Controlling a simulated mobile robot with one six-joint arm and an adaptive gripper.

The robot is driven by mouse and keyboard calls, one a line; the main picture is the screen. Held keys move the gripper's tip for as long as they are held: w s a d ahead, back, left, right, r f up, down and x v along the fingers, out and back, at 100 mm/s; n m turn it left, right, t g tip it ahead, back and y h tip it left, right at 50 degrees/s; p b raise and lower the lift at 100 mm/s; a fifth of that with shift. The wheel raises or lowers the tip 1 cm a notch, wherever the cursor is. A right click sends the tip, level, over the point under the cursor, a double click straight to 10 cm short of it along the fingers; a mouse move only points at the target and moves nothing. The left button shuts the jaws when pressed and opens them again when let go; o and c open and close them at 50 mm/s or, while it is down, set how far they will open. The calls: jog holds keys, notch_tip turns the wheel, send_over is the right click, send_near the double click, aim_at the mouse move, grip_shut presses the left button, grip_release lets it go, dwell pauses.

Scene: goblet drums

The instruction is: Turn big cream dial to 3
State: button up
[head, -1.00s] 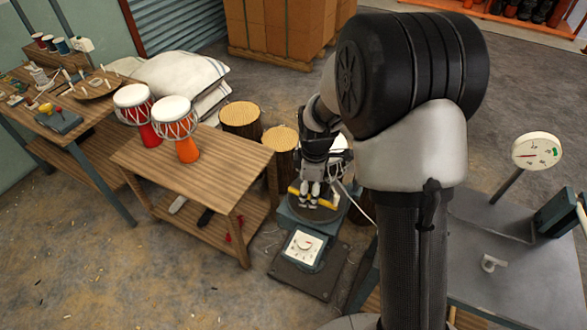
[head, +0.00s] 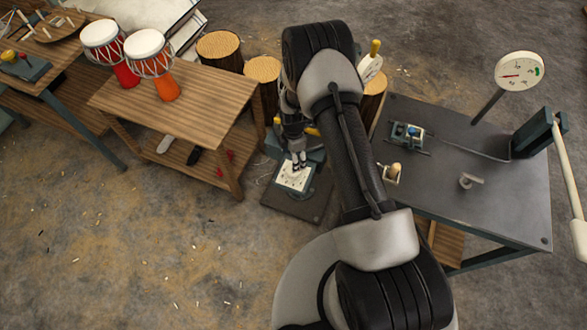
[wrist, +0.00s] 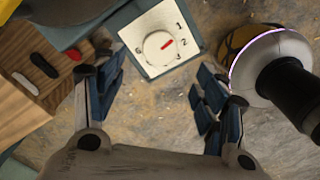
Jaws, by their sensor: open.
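The big cream dial (wrist: 158,46) is a round knob with a red pointer line, on a white panel (wrist: 146,65) printed with digits; 1 and 2 are readable at its right. In the wrist view the red line slants up and right, towards the side with those digits.
A wooden table (head: 180,105) with two drums, orange (head: 150,62) and red (head: 104,48), stands left. A grey metal table (head: 480,140) with a gauge (head: 519,71) and a lever stands right. Log stumps (head: 262,69) are behind.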

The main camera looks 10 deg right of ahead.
notch_tip(320, 180, down, 9)
jog(key=shift+r+b, duration=0.15)
jog(key=shift+b, duration=0.75)
jog(key=shift+c, duration=0.5)
jog(key=c, duration=1)
